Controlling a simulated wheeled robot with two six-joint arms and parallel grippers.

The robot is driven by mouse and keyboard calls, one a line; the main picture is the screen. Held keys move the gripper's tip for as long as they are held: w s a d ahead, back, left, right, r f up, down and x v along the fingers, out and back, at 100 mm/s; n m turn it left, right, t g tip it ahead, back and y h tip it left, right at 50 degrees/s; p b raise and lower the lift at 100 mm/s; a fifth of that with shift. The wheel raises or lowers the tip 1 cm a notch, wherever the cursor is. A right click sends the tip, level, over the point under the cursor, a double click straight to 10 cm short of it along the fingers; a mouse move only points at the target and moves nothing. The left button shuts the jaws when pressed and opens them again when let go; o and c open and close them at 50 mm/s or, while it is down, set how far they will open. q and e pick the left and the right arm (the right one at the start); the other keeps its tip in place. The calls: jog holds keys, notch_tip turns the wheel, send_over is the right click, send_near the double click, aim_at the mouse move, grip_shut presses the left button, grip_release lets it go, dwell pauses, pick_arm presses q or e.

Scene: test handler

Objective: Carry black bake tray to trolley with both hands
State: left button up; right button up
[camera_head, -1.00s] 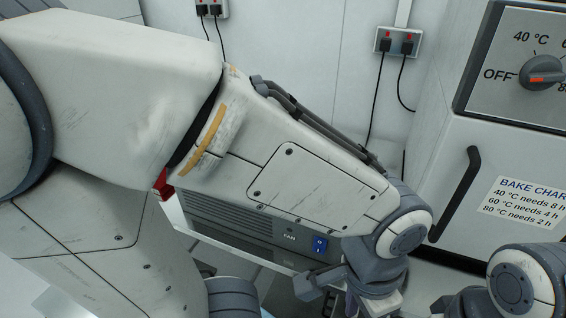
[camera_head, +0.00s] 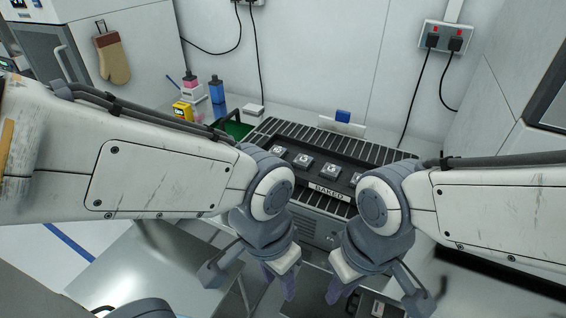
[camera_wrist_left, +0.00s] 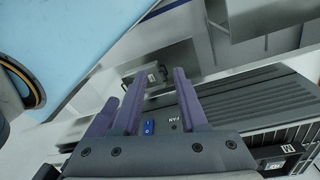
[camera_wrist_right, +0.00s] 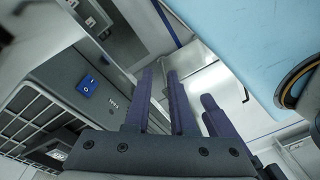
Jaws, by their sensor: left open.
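The black bake tray (camera_head: 337,173), labelled BAKED and holding several small square parts, lies on the slatted top of a grey fan unit (camera_head: 317,228). My left gripper (camera_head: 280,287) points down in front of the unit; its purple fingers (camera_wrist_left: 158,75) are apart and empty. My right gripper (camera_head: 340,290) is beside it, also pointing down; its fingers (camera_wrist_right: 160,76) look apart and empty. Neither touches the tray. A corner of the tray (camera_wrist_right: 52,150) shows in the right wrist view. I cannot tell for certain which metal surface is the trolley.
Steel surfaces (camera_head: 150,265) lie at lower left. Bottles (camera_head: 215,92), a yellow device (camera_head: 183,111) and a green bin (camera_head: 236,129) stand behind my left arm. An oven mitt (camera_head: 112,58) hangs at upper left. A wall socket (camera_head: 445,38) has cables hanging from it.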

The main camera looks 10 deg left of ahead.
pick_arm(q)
jog(key=w+a+r+n+t+p, duration=0.1)
jog(key=w+a+r+n+p, duration=0.2)
jog(key=w+a+r+p, duration=0.45)
jog(key=w+a+r+n+t+p, duration=0.15)
jog(key=w+r+p, duration=0.35)
jog(key=r+p, duration=0.55)
pick_arm(e)
jog(key=w+d+r+m+t+p, duration=0.1)
jog(key=w+d+r+m+p, duration=0.25)
jog(key=w+d+r, duration=0.45)
jog(key=w+d+r+m+t+p, duration=0.15)
jog(key=w+d+r+m, duration=0.25)
jog(key=w+r, duration=0.5)
pick_arm(q)
jog(key=m+g+y, duration=0.1)
jog(key=m+g, duration=0.1)
jog(key=g, duration=0.1)
send_over(270, 138)
notch_tip(270, 138, down, 7)
pick_arm(e)
jog(key=w+a+f+m+g+h, duration=0.1)
jog(key=w+a+f+m+g, duration=0.1)
jog(key=w+f, duration=0.3)
jog(key=w+a+m, duration=0.1)
jog(key=w, duration=0.2)
jog(key=shift+w+f+g, duration=0.35)
jog(key=shift+m, duration=0.25)
